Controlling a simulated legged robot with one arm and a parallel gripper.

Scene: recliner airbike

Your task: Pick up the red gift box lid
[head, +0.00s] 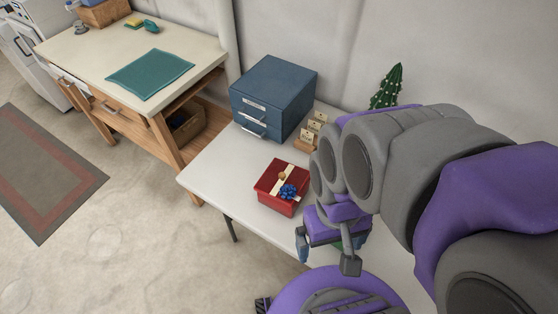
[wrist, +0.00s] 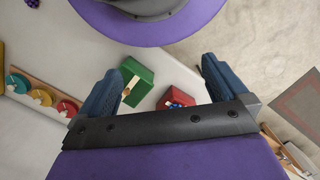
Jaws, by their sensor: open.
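The red gift box (head: 280,196) stands closed on the white table, left of my gripper in the head view. Its red lid (head: 268,178) carries a cream ribbon and a blue bow (head: 288,192). My gripper (head: 326,262) is open and empty, right of and nearer than the box in the head view. Its two blue-grey fingers spread apart in the wrist view (wrist: 161,66). Nothing is between the fingertips.
A green box (wrist: 140,82) with a cream ribbon sits beside the red one. A blue drawer cabinet (head: 273,98) and a small card stand (head: 312,133) are behind. A wooden toy with coloured discs (wrist: 42,97) lies left. Bare tabletop (head: 222,172) extends left of the red box.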

